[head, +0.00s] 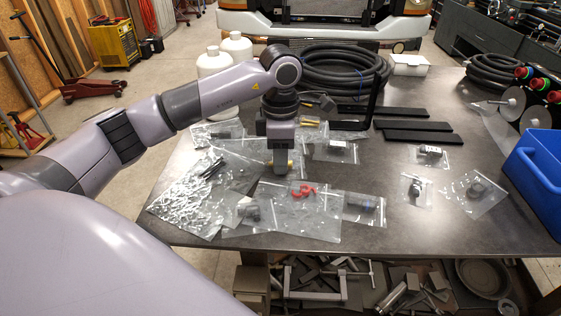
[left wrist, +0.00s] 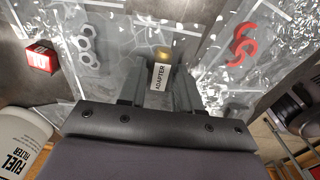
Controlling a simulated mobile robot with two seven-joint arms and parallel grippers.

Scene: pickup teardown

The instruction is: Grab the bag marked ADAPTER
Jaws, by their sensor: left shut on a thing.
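The clear bag marked ADAPTER shows in the left wrist view, its white label (left wrist: 160,77) between my fingers and a brass piece (left wrist: 163,53) just beyond it. In the head view a bit of brass (head: 290,164) shows beside the fingertips, and my arm hides most of that bag. My left gripper (head: 280,170) points straight down at the table and is shut on this bag; it also fills the middle of the left wrist view (left wrist: 158,85). I cannot tell whether the bag is clear of the table. My right gripper is not in view.
A bag with red parts (head: 303,191) lies just in front of the gripper. Several other clear bags lie around on the dark table (head: 400,233). A black hose coil (head: 345,70) and white bottles (head: 214,66) stand behind. A blue bin (head: 540,170) is at the right edge.

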